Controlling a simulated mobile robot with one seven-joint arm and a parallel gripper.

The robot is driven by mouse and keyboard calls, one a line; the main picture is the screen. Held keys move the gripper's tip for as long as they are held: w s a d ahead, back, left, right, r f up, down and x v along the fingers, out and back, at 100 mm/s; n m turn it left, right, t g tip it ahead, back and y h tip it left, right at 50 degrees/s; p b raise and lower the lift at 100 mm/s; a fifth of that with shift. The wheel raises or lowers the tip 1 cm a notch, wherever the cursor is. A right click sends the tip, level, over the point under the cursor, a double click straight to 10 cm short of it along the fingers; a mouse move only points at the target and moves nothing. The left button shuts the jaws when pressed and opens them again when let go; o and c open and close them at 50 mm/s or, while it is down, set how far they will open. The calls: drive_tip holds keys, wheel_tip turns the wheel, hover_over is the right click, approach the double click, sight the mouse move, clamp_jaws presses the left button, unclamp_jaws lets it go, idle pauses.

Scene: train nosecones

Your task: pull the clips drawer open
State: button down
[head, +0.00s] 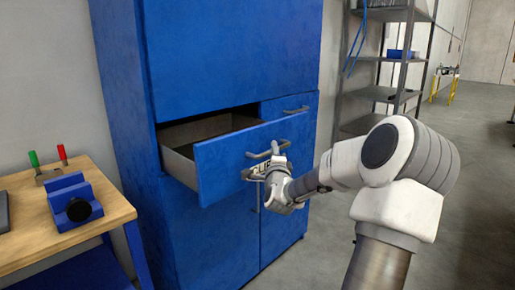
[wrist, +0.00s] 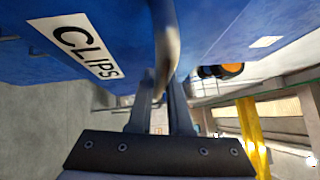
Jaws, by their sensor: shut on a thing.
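The clips drawer (head: 235,160) is a blue-fronted drawer in a tall blue cabinet. In the head view it stands well out of the cabinet, with its grey side wall and part of its inside showing. In the wrist view its front (wrist: 40,65) carries a white label reading CLIPS. My gripper (head: 262,160) is at the drawer front, shut on the grey bar handle (wrist: 165,45). In the wrist view the two fingers (wrist: 162,95) close around the handle. The drawer's contents cannot be made out.
A wooden workbench (head: 100,225) with a blue vise (head: 75,203) and red and green handled tools (head: 48,162) stands at the left. A metal shelf rack (head: 385,95) stands behind at the right. Concrete floor (head: 465,200) at the right is open.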

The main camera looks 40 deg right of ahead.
drive_tip(key=shift+s+d, duration=0.2)
drive_tip(key=shift+s, duration=2.65)
drive_tip(key=c, duration=0.9)
unclamp_jaws()
drive_tip(key=shift+o, duration=0.2)
drive_tip(key=shift+s+a, duration=0.1)
drive_tip(key=shift+a, duration=0.05)
